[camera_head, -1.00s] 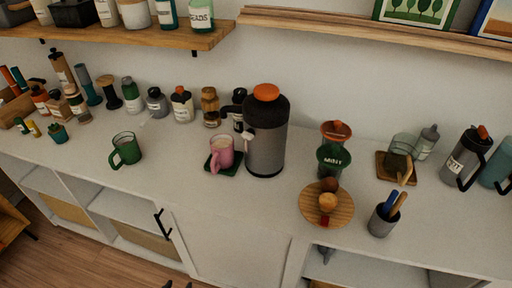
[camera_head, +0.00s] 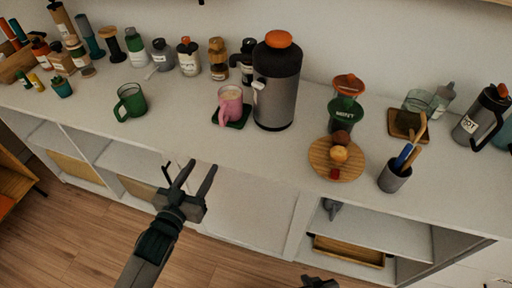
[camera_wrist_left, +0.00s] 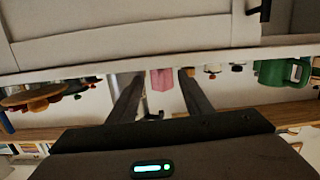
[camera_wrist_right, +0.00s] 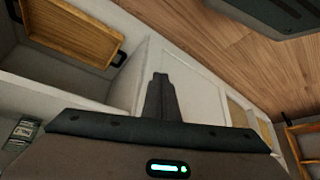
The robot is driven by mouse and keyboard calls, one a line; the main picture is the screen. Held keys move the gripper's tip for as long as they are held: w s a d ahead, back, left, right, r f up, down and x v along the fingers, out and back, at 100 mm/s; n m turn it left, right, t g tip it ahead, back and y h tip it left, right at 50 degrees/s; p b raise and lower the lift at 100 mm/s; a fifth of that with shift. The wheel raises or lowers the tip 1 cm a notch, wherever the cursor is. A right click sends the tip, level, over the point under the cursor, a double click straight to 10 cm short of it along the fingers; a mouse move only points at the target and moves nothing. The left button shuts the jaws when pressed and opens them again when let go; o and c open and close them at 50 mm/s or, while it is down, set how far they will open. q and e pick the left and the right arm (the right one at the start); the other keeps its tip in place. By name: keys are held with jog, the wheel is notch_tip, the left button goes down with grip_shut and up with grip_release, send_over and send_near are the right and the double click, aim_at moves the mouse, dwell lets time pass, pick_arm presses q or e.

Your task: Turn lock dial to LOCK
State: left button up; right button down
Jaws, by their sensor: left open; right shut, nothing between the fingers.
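No lock dial or LOCK lettering can be made out. A tall grey flask (camera_head: 275,98) with a black top and orange cap (camera_head: 279,39) stands upright on the white counter. A small white part (camera_head: 258,85) sticks out on its left side; I cannot tell whether it is the dial. My left gripper (camera_head: 202,166) is open and empty, in front of the counter edge, lower left of the flask. My right gripper (camera_wrist_right: 160,80) is shut and empty, low in front of the cabinet; only a bit of it shows at the head view's bottom edge.
A pink mug (camera_head: 230,105) on a dark green coaster stands just left of the flask. A green mug (camera_head: 130,102) is further left. A round wooden board (camera_head: 322,165), a grey utensil cup (camera_head: 393,177) and a green-and-orange container (camera_head: 346,103) stand right. Counter between the mugs is clear.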

aim_at(255, 87)
pick_arm(q)
jog(key=w+d+r+m+t+h, duration=0.1)
jog(key=d+r+m+h, duration=0.3)
jog(key=r+h, duration=0.4)
jog(key=shift+w+d+r+m+t+h, duration=0.35)
jog(key=shift+d+r+t, duration=0.2)
jog(key=shift+r, duration=0.35)
pick_arm(e)
jog(key=s+a+f+t, duration=0.1)
jog(key=s+f, duration=0.2)
jog(key=f, duration=0.6)
jog(key=shift+s+a+t+y, duration=0.25)
jog(key=shift+a+t+y, duration=0.05)
jog(key=shift+y, duration=0.1)
jog(key=shift+f, duration=0.1)
pick_arm(q)
jog(key=p+x, duration=0.4)
jog(key=x, duration=1.1)
jog(key=shift+w+d+r, duration=0.1)
jog(key=shift+w+d, duration=0.1)
jog(key=shift+x, duration=0.85)
pick_arm(e)
jog(key=s+d+f+g, duration=0.2)
jog(key=s+d, duration=0.1)
jog(key=s, duration=0.4)
jog(key=s+d+f+g+h, duration=0.1)
jog(key=s+d+f+g, duration=0.1)
jog(key=s, duration=0.5)
jog(key=shift+d+f, duration=0.25)
jog(key=shift+d, duration=0.2)
